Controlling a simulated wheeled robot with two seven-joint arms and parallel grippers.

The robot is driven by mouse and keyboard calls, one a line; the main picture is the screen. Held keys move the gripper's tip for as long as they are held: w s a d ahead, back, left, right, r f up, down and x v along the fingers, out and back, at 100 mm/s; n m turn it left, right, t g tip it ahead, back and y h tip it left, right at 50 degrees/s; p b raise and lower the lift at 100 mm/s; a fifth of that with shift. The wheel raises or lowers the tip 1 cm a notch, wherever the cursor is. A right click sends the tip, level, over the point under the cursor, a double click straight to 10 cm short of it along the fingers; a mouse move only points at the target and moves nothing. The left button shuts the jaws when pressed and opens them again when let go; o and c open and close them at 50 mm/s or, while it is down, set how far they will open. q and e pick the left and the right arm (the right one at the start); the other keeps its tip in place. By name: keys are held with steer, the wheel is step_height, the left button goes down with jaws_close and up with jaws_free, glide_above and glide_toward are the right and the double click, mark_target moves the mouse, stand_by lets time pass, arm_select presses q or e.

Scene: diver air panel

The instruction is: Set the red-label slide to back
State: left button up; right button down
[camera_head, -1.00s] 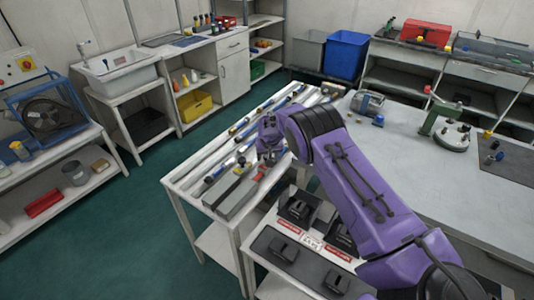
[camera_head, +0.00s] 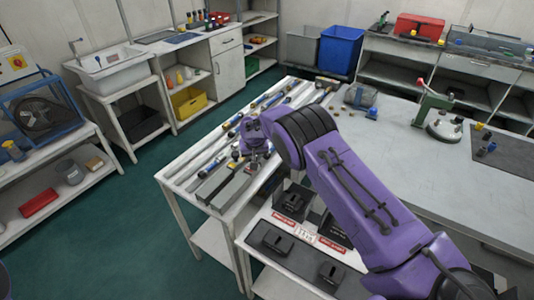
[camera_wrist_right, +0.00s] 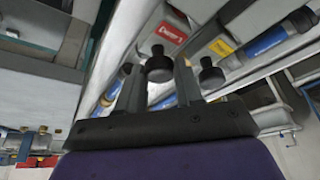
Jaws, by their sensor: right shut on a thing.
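The red label (camera_wrist_right: 173,33) shows in the right wrist view on a grey rail, with a black slide knob (camera_wrist_right: 158,62) just below it in the picture. My right gripper (camera_wrist_right: 159,72) has its two fingers on either side of this knob and is shut on it. A yellow label (camera_wrist_right: 222,46) and a second black knob (camera_wrist_right: 209,76) sit to the right, outside the fingers. In the head view my right gripper (camera_head: 255,146) is over the narrow panel table and covers the knobs. My left gripper is not in view.
Grey blocks (camera_head: 231,191) and several blue-and-silver tubes lie along the panel table. Black devices with red labels (camera_head: 283,215) are on the lower bench in front. A wide grey table (camera_head: 440,180) with a green clamp-like tool (camera_head: 436,108) stands to the right.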

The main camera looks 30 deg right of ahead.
steer(key=shift+s+a, duration=0.15)
steer(key=shift+a, duration=0.2)
steer(key=shift+f, duration=0.1)
steer(key=c, duration=0.8)
jaws_free()
steer(key=shift+o, duration=0.2)
steer(key=shift+a, duration=0.1)
steer(key=shift+r, duration=0.4)
steer(key=b+v, duration=0.2)
steer(key=v, duration=0.8)
steer(key=shift+s+a+f, duration=0.1)
